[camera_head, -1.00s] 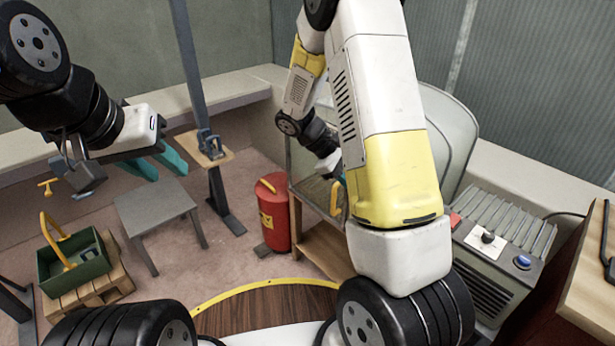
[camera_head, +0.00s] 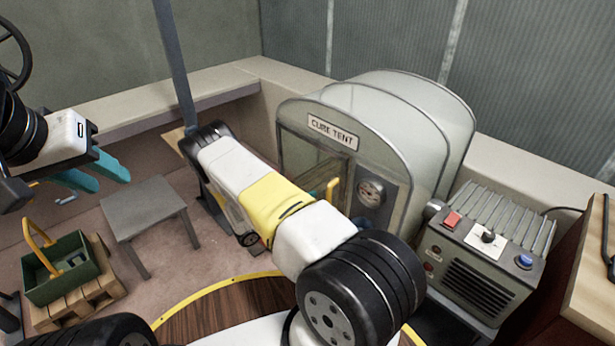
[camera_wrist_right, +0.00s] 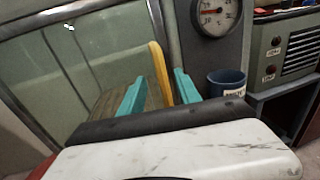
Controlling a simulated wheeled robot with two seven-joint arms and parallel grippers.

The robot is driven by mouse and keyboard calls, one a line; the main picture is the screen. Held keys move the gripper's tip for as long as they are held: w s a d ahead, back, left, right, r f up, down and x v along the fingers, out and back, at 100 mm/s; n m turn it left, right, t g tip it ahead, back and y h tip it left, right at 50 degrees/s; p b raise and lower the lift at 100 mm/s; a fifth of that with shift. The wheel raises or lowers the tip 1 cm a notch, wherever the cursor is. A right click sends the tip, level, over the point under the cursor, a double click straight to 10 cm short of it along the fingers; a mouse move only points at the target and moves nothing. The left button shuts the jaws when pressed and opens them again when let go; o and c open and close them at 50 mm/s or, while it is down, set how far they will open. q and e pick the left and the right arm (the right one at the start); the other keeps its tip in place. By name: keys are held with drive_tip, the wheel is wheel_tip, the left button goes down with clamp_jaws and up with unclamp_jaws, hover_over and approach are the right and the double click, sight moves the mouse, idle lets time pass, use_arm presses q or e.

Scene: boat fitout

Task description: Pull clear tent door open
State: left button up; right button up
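The cure tent (camera_head: 410,110) is a clear, rounded enclosure at the back right, with a "CURE TENT" sign. Its clear door (camera_head: 297,150) is at the front left of a gauge panel; the framed pane also shows in the right wrist view (camera_wrist_right: 97,50). The yellow door handle (camera_head: 333,187) is upright, and in the right wrist view (camera_wrist_right: 158,68) it shows between my teal fingertips. My right gripper (camera_wrist_right: 160,80) is open, with gaps beside the handle. My left gripper (camera_head: 112,184) is open and empty at the left.
A heater-like control box (camera_head: 480,250) stands right of the tent. A grey stool (camera_head: 145,208), a green toolbox (camera_head: 62,268) on a pallet and a steering wheel (camera_head: 12,50) are at the left.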

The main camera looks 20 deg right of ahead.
sight(327, 195)
drive_tip(key=d, duration=0.4)
drive_tip(key=w+d, duration=0.1)
drive_tip(key=d, duration=0.1)
drive_tip(key=shift+d, duration=0.1)
drive_tip(key=shift+c, duration=0.4)
clamp_jaws()
idle(0.9)
